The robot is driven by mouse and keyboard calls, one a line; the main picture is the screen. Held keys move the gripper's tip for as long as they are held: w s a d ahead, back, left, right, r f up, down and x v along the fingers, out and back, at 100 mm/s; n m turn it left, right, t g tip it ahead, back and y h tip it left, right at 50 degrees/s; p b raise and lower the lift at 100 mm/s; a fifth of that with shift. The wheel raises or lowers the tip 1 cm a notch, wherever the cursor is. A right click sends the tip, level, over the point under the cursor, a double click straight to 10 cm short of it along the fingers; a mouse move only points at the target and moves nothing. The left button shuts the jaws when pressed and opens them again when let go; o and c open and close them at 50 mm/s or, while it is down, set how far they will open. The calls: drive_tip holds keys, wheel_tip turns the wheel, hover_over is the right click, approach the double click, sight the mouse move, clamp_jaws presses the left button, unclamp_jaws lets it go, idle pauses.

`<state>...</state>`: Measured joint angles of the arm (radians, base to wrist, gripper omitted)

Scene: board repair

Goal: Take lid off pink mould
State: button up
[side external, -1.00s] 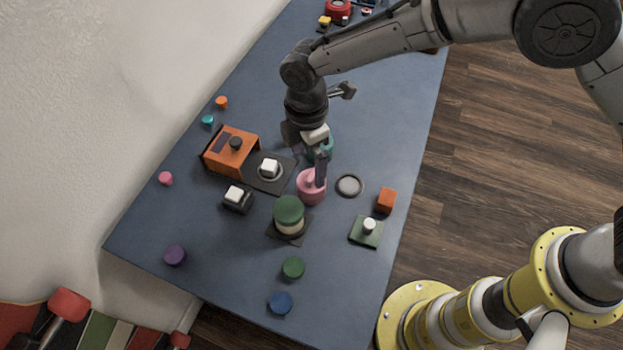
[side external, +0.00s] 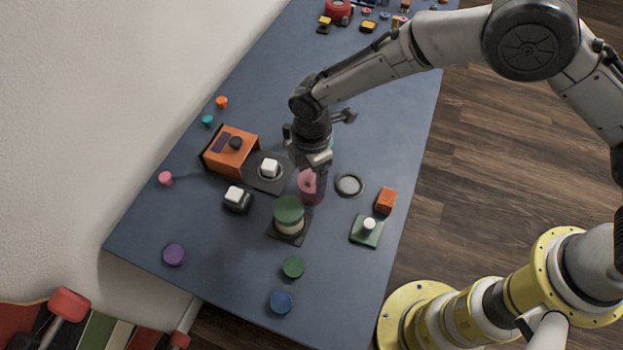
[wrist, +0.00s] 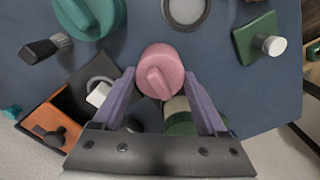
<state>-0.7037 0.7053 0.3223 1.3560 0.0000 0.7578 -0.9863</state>
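The pink mould (side external: 309,187) stands upright on the blue table. In the wrist view its round pink lid (wrist: 160,72) shows from above, with a raised bar across it. My gripper (wrist: 159,75) is open, with one purple finger on each side of the lid and a small gap visible on both sides. In the side view my gripper (side external: 312,168) is right over the mould and hides part of its top. The lid sits on the mould. The fingertips' exact height against the lid is hard to tell.
A green-lidded mould (side external: 289,210) stands close in front. A grey ring (side external: 349,185) lies to the right, near a green block with a white knob (side external: 366,229). An orange box (side external: 230,150) and white-knobbed parts are to the left. A teal mould (wrist: 90,15) is close behind.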

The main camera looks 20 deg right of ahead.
drive_tip(key=c, duration=0.8)
drive_tip(key=shift+r, duration=0.1)
